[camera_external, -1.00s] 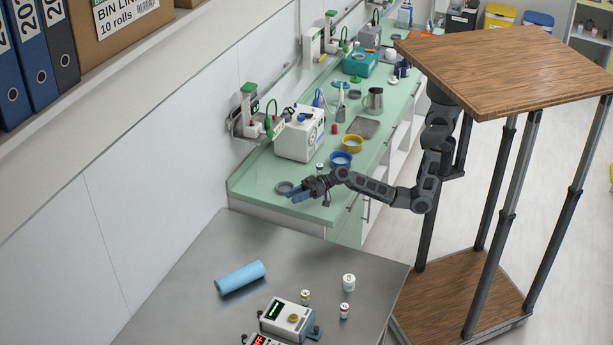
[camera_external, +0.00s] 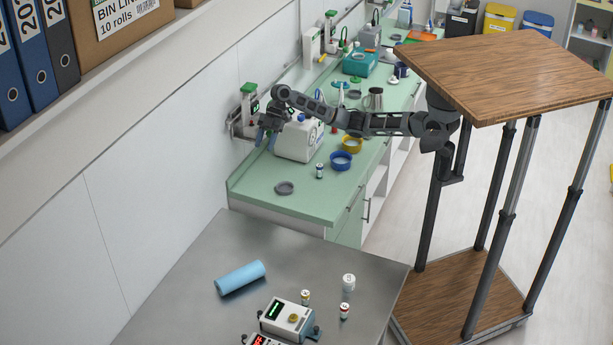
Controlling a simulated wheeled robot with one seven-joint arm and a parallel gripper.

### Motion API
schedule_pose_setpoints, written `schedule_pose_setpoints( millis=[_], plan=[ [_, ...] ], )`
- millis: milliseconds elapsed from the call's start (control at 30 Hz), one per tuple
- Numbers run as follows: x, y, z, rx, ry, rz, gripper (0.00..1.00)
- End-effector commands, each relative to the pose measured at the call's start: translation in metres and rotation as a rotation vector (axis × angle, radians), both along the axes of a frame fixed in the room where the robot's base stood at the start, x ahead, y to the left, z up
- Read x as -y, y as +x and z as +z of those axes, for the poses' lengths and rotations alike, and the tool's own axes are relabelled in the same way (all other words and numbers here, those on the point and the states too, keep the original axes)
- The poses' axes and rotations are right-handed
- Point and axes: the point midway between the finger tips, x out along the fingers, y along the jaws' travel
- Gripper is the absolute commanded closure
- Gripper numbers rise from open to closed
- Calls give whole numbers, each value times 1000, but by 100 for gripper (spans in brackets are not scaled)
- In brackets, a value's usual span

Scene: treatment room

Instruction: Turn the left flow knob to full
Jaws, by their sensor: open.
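The left flow unit (camera_external: 248,104) is on the wall above the back of the green counter (camera_external: 262,185). It has a white body and a green top (camera_external: 249,88). Its knob is too small to make out, and its right side is partly hidden by my arm. My gripper (camera_external: 266,143) is open and points down, just right of and below this unit in the picture. Its jaws look empty. I cannot tell whether it touches anything. A second flow unit (camera_external: 311,42) with a green part is farther along the wall.
A white machine (camera_external: 296,143) stands right beside my gripper, partly behind my arm. The counter's near end is mostly clear.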

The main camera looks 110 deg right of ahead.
Motion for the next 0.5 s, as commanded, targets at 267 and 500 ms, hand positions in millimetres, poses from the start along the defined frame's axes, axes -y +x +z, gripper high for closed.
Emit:
schedule_pose_setpoints(
  millis=[267, 500],
  plan=[
    [73, -51, 62, -198, -145, 12, 53],
    [88, -66, 76, -252, -171, 12, 53]
  ],
)
